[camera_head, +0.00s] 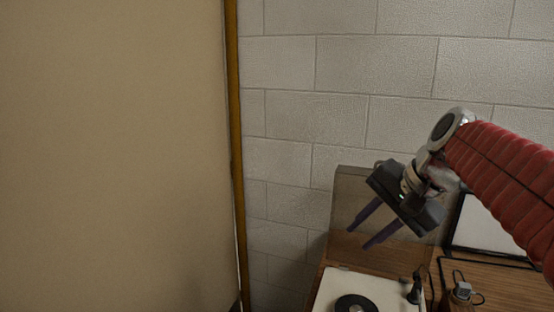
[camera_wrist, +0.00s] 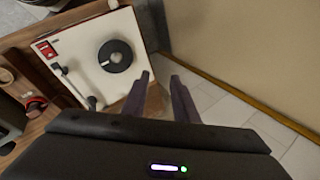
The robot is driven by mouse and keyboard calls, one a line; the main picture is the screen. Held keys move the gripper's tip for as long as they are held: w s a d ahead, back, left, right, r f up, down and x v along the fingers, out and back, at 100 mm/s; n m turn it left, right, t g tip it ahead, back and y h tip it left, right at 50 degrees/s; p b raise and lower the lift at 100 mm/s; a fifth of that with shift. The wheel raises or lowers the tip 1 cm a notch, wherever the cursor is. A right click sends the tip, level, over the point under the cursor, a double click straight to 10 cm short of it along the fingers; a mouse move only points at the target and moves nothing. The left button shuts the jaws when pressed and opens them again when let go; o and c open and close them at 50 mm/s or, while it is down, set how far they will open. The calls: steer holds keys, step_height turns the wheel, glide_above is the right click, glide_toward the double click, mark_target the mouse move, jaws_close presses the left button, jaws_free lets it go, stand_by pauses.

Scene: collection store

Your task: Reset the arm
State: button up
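My gripper (camera_head: 358,231) is at the end of my red arm (camera_head: 502,172), above the table and in front of the block wall in the head view. Its two dark purple fingers point down and to the left, with a clear gap between them. In the wrist view my gripper (camera_wrist: 161,76) also shows its fingers apart, with nothing between them. The fingers are clear of the record player below.
A white-topped record player (camera_head: 338,290) with a black disc stands on a wooden table (camera_head: 508,287). It also shows in the wrist view (camera_wrist: 85,65). A framed white panel (camera_head: 487,228) stands at right. A large beige panel (camera_head: 115,150) fills the left.

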steer(key=s+a+f+n+h, duration=0.1)
steer(key=s+f+n+h, duration=0.3)
steer(key=s+f+n, duration=0.5)
steer(key=s+f, duration=0.5)
steer(key=s, duration=0.3)
steer(key=shift+s+a+f+t, duration=0.25)
steer(key=shift+s+a+t, duration=0.1)
steer(key=shift+t, duration=0.05)
stand_by(0.8)
